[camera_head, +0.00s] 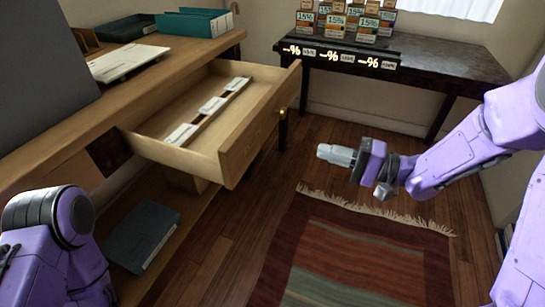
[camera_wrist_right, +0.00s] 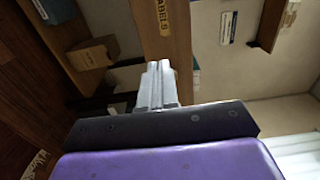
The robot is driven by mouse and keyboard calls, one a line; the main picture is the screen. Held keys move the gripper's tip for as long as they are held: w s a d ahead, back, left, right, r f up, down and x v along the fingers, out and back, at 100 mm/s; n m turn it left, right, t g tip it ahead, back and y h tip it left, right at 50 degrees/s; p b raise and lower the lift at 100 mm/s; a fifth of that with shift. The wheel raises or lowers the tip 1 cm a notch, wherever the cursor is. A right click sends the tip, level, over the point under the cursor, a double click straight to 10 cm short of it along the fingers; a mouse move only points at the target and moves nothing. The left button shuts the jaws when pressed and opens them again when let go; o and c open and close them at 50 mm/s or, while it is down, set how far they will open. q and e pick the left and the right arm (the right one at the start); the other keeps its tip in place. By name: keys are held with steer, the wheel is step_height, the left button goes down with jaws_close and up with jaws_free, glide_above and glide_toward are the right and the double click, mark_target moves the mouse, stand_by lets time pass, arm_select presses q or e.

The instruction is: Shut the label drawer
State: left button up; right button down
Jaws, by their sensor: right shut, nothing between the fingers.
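The label drawer (camera_head: 248,130) is a light wooden drawer pulled well out of the wooden desk (camera_head: 185,52) in the head view. Label cards (camera_head: 211,106) stand in a row inside it, and a small knob (camera_head: 283,113) shows at its front. My right gripper (camera_head: 322,151) is shut and empty, in the air to the right of the drawer front and apart from it. In the right wrist view its closed fingers (camera_wrist_right: 158,68) point toward a wooden panel marked "LABELS" (camera_wrist_right: 163,18). My left arm shows at the lower left, but its gripper is out of view.
A dark side table (camera_head: 430,60) with percent signs (camera_head: 340,58) and small boxes stands at the back right. A fringed striped rug (camera_head: 350,250) lies on the floor. A dark book or box (camera_head: 143,237) sits on the low shelf under the desk.

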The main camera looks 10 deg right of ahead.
mark_target(260, 134)
steer(key=b+x, duration=0.3)
steer(key=x, duration=0.9)
steer(key=shift+w+a, duration=0.15)
steer(key=shift+a, duration=0.15)
steer(key=shift+w+a, duration=0.3)
steer(key=shift+a, duration=0.1)
